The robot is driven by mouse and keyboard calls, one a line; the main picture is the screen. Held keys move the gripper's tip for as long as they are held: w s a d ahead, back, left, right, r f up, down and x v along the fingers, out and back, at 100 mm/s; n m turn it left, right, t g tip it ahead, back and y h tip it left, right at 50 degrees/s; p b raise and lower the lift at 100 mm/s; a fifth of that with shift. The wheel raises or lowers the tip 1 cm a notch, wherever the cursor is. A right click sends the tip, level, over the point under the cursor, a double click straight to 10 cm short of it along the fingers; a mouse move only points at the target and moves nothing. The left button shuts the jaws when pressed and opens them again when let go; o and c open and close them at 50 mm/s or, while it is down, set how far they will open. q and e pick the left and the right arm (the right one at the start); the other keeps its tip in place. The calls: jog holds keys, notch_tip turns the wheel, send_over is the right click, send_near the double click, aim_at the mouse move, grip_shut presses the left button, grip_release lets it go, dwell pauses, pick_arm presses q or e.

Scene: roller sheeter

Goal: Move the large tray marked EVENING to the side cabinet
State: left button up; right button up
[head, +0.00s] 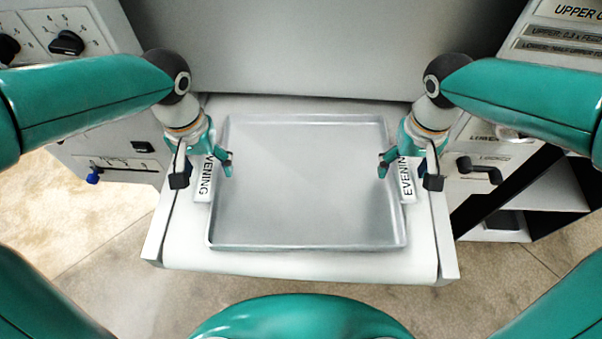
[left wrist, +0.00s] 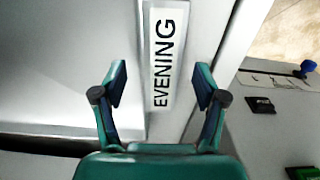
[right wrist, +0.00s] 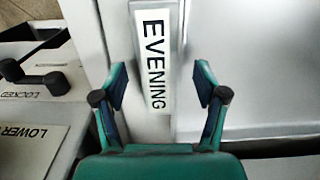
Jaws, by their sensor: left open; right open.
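The large grey metal tray (head: 305,185) lies flat and empty on the white outfeed shelf (head: 300,265) of the machine. It has an EVENING label on its left side (head: 206,178) and another on its right side (head: 407,180). My left gripper (head: 203,168) is open over the left label, and the label shows between its fingers in the left wrist view (left wrist: 163,60). My right gripper (head: 408,168) is open over the right label, which shows between its fingers in the right wrist view (right wrist: 156,60). I cannot tell whether the fingers touch the tray.
Control panels with black knobs (head: 66,43) and a blue-tipped lever (head: 93,178) stand at the left. At the right are a black handle marked LOCKED (head: 479,170) and an open shelf unit (head: 545,185). The tiled floor is clear in front.

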pick_arm(q)
jog(key=shift+f, duration=0.55)
pick_arm(e)
jog(key=shift+f, duration=0.55)
pick_arm(q)
grip_shut()
pick_arm(e)
grip_shut()
